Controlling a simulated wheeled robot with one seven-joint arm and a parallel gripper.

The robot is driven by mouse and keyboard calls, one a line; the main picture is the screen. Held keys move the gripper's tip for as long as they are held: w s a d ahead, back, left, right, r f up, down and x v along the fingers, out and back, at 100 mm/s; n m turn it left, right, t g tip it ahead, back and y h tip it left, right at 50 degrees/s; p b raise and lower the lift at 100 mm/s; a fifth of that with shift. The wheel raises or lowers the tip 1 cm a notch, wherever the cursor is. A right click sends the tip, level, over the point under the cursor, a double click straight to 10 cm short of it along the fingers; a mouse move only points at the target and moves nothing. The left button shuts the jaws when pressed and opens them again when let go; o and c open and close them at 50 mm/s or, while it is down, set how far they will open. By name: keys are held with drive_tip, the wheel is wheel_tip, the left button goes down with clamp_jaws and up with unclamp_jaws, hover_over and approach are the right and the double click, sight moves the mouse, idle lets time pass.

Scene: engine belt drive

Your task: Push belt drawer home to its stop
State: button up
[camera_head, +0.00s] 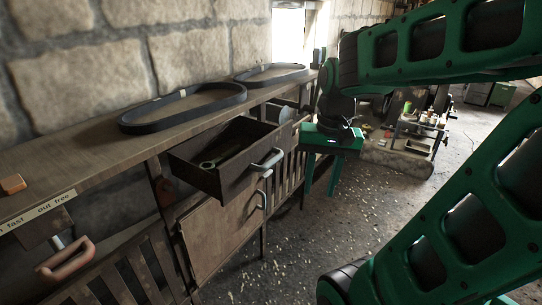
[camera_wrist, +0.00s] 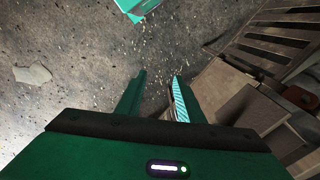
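A dark wooden drawer (camera_head: 232,178) stands pulled out of the bench in the head view, with a metal bar handle (camera_head: 268,159) on its front. A wrench-like tool (camera_head: 210,163) lies inside it; no belt shows in it. My gripper (camera_head: 320,188) hangs to the right of the drawer front, apart from it, with its fingers pointing down. The two fingers are spread with nothing between them, also in the wrist view (camera_wrist: 158,76). The drawer is not clearly identifiable in the wrist view.
Two black oval belts (camera_head: 184,107) (camera_head: 271,75) lie on the bench top (camera_head: 95,150). A cupboard door (camera_head: 222,236) with its own handle is below the drawer. A reddish handle (camera_head: 65,260) is at lower left. The littered floor (camera_head: 300,255) is open to the right.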

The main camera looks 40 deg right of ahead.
sight(272, 159)
drive_tip(key=w+d+r+m+t, duration=0.1)
drive_tip(key=w+r+m, duration=0.25)
drive_tip(key=w, duration=0.55)
drive_tip(key=w+d+r+m, duration=0.2)
drive_tip(key=w+r, duration=0.2)
drive_tip(key=w, duration=0.6)
drive_tip(key=shift+y, duration=0.3)
drive_tip(key=f, duration=0.3)
drive_tip(key=w+f, duration=0.1)
drive_tip(key=f, duration=0.3)
drive_tip(key=w+a+f, duration=0.1)
drive_tip(key=f, duration=0.2)
drive_tip(key=shift+a+f, duration=0.1)
drive_tip(key=shift+f, duration=0.25)
clamp_jaws()
